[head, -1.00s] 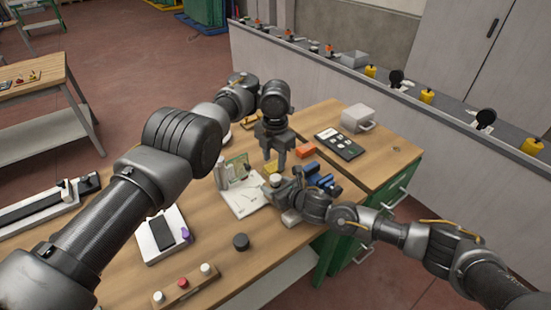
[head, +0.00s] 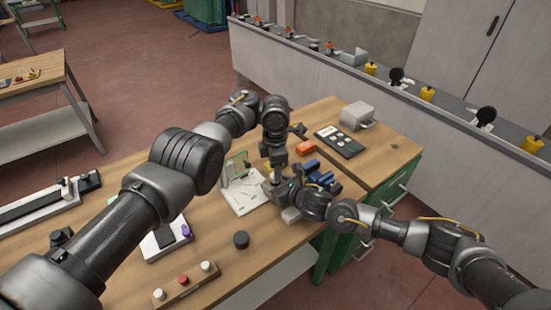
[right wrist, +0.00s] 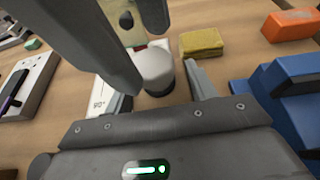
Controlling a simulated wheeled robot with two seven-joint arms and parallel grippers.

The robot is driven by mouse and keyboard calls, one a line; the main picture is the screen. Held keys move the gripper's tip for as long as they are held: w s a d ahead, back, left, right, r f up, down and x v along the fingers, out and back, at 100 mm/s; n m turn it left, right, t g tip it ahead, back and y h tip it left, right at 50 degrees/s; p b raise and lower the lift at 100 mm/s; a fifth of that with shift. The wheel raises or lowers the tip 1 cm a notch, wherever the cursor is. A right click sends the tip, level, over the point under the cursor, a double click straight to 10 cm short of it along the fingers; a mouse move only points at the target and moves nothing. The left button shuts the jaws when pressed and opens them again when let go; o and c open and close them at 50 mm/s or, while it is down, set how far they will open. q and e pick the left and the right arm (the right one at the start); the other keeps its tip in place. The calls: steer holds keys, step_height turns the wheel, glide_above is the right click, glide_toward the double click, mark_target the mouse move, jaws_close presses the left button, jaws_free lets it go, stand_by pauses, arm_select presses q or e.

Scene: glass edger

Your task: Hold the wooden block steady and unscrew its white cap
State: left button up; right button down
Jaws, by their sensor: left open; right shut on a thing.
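The white cap (right wrist: 157,66) shows in the right wrist view as a pale round top, just beyond my right gripper's palm. The wooden block under it is mostly hidden by my grippers, so its shape cannot be told. My right gripper (head: 281,186) is shut on the block, low over the table. My left gripper (head: 273,168) comes down from above, open, with its fingers close over the cap. In the right wrist view its two large grey fingers (right wrist: 138,52) hang beside and behind the cap; contact with it cannot be told.
A yellow sponge (right wrist: 202,42), an orange block (head: 306,148) and a blue fixture (head: 322,178) lie close to the grippers. A white sheet (head: 243,204) is to their left. A dark round knob (head: 241,240) and a wooden strip with white and red knobs (head: 184,289) are nearer.

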arm_select(q)
steer(key=shift+f, duration=1.7)
steer(key=c, duration=0.6)
steer(key=o, duration=0.9)
